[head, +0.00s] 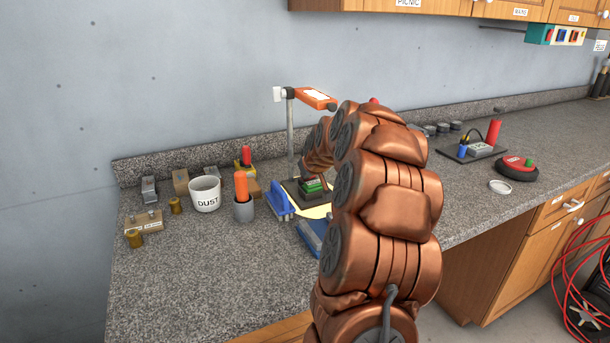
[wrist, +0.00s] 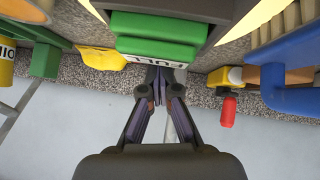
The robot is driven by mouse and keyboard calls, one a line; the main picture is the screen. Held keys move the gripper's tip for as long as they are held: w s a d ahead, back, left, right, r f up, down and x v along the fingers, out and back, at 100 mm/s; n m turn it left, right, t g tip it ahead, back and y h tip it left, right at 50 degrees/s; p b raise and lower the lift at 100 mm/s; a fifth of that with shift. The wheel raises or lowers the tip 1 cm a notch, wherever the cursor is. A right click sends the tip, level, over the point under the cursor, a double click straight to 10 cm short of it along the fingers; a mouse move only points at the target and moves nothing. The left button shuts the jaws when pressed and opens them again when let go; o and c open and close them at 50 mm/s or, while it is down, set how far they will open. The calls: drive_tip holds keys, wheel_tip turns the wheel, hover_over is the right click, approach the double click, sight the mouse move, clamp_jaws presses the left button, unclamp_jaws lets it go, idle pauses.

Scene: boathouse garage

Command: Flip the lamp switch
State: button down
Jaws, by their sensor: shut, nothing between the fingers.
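The lamp (head: 319,98) has an orange head on a grey post, standing on a dark base at the back of the counter. A green block (head: 313,185), which looks like the switch, sits on that base. In the wrist view the green switch (wrist: 155,47) is large at the top centre, with a white strip lettered "FULL" along its near edge. My gripper (wrist: 158,88) is shut and empty, its fingertips close to the lettered strip. I cannot tell whether they touch it. In the head view my arm hides the gripper.
Around the lamp are a blue tool (head: 279,202), a "DUST" cup (head: 205,194), a grey holder (head: 243,210) with an orange handle and a blue object (head: 311,236). The counter's front left (head: 190,285) is clear. Wooden cabinets (head: 455,7) hang above.

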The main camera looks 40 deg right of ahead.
drive_tip(key=shift+s+d+f, duration=0.45)
drive_tip(key=shift+s+f, duration=0.15)
drive_tip(key=shift+w+d+r, duration=0.1)
drive_tip(key=shift+r, duration=0.35)
drive_tip(key=r, duration=0.2)
drive_tip(key=a+r, duration=0.1)
drive_tip(key=r, duration=0.1)
drive_tip(key=shift+a, duration=0.2)
drive_tip(key=b+v, duration=0.2)
drive_tip(key=v, duration=1.7)
drive_tip(key=shift+s+r+b, duration=0.25)
drive_tip(key=shift+b, duration=0.15)
drive_tip(key=shift+d, duration=0.15)
